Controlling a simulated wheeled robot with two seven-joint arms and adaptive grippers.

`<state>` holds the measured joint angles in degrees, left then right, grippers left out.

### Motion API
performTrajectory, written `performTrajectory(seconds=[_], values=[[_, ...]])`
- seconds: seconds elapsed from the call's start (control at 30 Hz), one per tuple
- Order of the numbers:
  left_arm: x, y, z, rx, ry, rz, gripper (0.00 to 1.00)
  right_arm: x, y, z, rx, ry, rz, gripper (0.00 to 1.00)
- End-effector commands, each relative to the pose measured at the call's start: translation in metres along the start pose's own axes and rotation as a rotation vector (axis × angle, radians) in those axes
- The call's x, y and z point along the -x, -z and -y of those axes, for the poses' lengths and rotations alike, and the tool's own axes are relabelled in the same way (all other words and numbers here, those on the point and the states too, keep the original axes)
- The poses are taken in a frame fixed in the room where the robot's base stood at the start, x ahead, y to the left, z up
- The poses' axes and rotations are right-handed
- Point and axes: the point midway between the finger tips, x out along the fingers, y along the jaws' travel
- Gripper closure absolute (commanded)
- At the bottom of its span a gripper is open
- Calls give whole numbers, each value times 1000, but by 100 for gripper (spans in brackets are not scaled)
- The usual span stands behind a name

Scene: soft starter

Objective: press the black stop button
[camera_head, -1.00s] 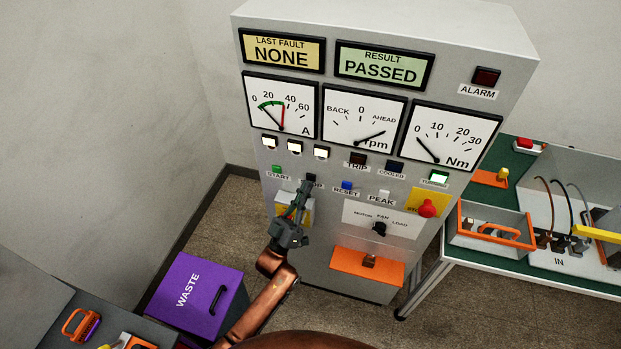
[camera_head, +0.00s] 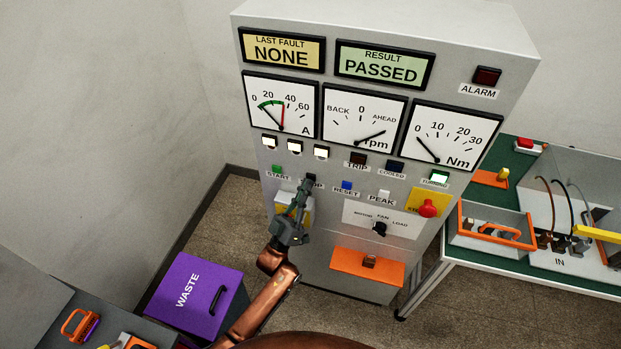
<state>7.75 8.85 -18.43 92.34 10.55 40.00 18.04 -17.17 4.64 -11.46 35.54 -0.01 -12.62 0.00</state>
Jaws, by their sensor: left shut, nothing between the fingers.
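The black stop button (camera_head: 311,177) sits on the grey cabinet's front between the green start button (camera_head: 277,169) and the blue reset button (camera_head: 346,185). Its label is partly hidden by my left gripper (camera_head: 309,184). My left gripper is shut and empty, with its fingertips at the lower edge of the black button. I cannot tell whether they touch it or whether it is pushed in. My right gripper is not in view.
The grey cabinet (camera_head: 300,250) carries gauges, lamps, a red knob on yellow (camera_head: 427,209) and an orange ledge (camera_head: 366,268). A purple waste bin (camera_head: 195,295) stands at lower left. A green-topped bench (camera_head: 470,190) stands at right.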

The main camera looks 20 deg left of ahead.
Motion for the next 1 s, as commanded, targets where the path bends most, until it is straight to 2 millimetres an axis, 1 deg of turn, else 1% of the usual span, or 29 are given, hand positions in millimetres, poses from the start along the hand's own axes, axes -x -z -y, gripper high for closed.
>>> performTrajectory(seconds=[1.0], values=[[-6, -4, 4, 0, 0, 0, 100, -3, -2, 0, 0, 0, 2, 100]])
